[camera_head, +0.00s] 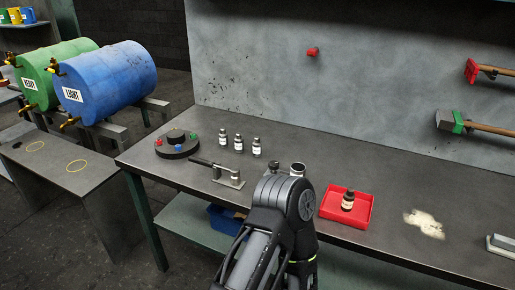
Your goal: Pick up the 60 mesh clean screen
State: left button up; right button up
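I cannot make out any thing marked as a 60 mesh clean screen in the head view. A black round stand (177,146) with small red, green and blue parts sits at the left of the bench. In front of it is a small metal fixture with a black handle (201,161). An open metal cup (298,169) stands near the middle, partly behind my arm. One of my arms rises at the bottom centre, over the bench's front edge. Its gripper does not show, and I cannot tell which arm it is. The other arm is out of view.
A red tray (331,208) holds another bottle (348,200). A pale spill (425,223) lies right of it. Red-headed and green-banded tools (458,123) hang on the wall. Green (40,73) and blue (112,80) drums lie left.

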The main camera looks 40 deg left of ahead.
aim_at(256, 144)
jog(key=i, duration=1)
jog(key=u, duration=2)
